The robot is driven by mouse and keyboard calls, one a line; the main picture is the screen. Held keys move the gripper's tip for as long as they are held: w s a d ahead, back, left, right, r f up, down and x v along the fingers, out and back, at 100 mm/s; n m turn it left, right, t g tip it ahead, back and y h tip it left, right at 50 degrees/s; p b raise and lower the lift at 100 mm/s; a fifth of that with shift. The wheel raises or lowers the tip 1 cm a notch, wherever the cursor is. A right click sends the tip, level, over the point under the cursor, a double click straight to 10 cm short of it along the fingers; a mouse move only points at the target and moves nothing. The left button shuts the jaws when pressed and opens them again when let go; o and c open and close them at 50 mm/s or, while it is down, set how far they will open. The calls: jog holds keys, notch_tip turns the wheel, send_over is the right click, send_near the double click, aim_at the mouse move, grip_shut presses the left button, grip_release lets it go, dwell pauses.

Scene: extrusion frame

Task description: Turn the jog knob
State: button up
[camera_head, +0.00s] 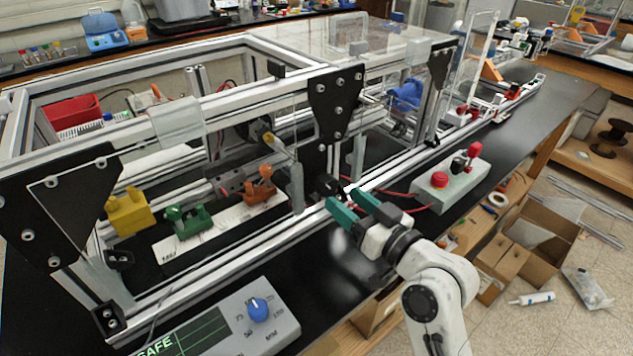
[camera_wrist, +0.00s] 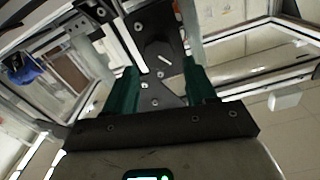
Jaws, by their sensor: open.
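A dark knob (camera_head: 328,185) sits at the lower front of the extrusion frame, just beyond my fingertips. In the wrist view, a dark round part with a white line (camera_wrist: 164,62) shows between the fingers, against a black bolted plate. My gripper (camera_head: 343,199) has two teal fingers pointing at the frame. It is open, and the wrist view shows a wide, empty gap between its fingers (camera_wrist: 162,70). I cannot tell whether either finger touches the knob. A blue dial knob (camera_head: 258,310) is on the grey panel at the front, apart from my gripper. Neither knob's label is readable.
The grey panel (camera_head: 285,322) shows "SAFE" on its screen. A box with a red button (camera_head: 440,180) stands right of my gripper. Yellow, green and orange clamps (camera_head: 189,221) are inside the frame. The frame's front rail (camera_head: 240,262) and black corner plates (camera_head: 333,105) are close.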

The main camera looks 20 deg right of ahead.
aim_at(331, 188)
jog(key=p+x, duration=0.1)
jog(key=x, duration=0.6)
jog(key=shift+w, duration=0.3)
jog(key=c, duration=0.8)
